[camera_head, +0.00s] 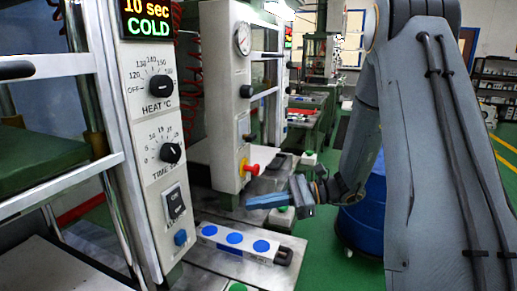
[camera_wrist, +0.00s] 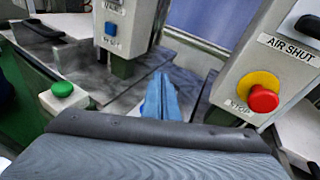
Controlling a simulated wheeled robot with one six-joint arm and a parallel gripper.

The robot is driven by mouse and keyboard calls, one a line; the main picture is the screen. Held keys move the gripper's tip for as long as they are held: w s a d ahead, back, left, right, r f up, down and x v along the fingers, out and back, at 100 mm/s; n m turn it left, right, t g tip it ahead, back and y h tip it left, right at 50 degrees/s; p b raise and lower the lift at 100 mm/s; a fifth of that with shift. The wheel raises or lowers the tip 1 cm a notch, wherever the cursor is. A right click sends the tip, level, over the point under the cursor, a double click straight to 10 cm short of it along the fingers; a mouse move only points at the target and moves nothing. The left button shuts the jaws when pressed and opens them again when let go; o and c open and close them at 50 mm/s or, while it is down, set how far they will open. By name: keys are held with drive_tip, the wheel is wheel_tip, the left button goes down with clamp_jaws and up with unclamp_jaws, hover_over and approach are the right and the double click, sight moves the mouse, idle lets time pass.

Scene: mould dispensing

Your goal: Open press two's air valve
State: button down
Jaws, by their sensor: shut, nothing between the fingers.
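A black valve handle (camera_wrist: 308,26) sits above a label reading AIR SHUT on a pale panel, at the right edge of the wrist view. In the head view a small black handle (camera_head: 248,136) sits low on the second press's post, above a red stop button (camera_head: 251,169) on a yellow plate. The stop button also shows in the wrist view (camera_wrist: 262,98). No press number is readable on this panel. My gripper (camera_head: 268,201) is shut and empty, its blue fingers (camera_wrist: 161,98) below and apart from the valve and the stop button.
The nearer press has a control panel (camera_head: 158,130) with dials and a COLD display. A white bar with blue discs (camera_head: 235,240) lies on the bench below my gripper. A green button box (camera_wrist: 62,95) stands left in the wrist view. A blue drum (camera_head: 366,215) stands behind my arm.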

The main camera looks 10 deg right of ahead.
sight(249, 137)
drive_tip(key=w+d+r+m+t, duration=0.1)
drive_tip(key=w+d+m+t, duration=0.2)
drive_tip(key=d, duration=0.3)
drive_tip(key=w+d+r+m+t+y, duration=0.1)
drive_tip(key=w+d+r+m+t, duration=0.1)
drive_tip(key=w+d+t, duration=0.4)
drive_tip(key=shift+r+m, duration=0.25)
drive_tip(key=shift+m, duration=0.35)
drive_tip(key=w+a+r+p, duration=0.1)
drive_tip(key=w+a, duration=0.1)
drive_tip(key=w+a+r+p, duration=0.1)
drive_tip(key=a+r+p, duration=0.1)
drive_tip(key=a, duration=0.1)
drive_tip(key=w+a+r+p, duration=0.1)
drive_tip(key=w+a+r, duration=0.1)
drive_tip(key=shift+w+a+r, duration=0.25)
drive_tip(key=shift+w+a, duration=0.05)
drive_tip(key=shift+a, duration=0.1)
drive_tip(key=shift+w+r+p, duration=0.1)
drive_tip(key=shift+r+p, duration=0.2)
drive_tip(key=shift+r, duration=0.15)
drive_tip(key=shift+r, duration=0.1)
drive_tip(key=shift+r+p, duration=0.9)
drive_tip(key=shift+r, duration=1.4)
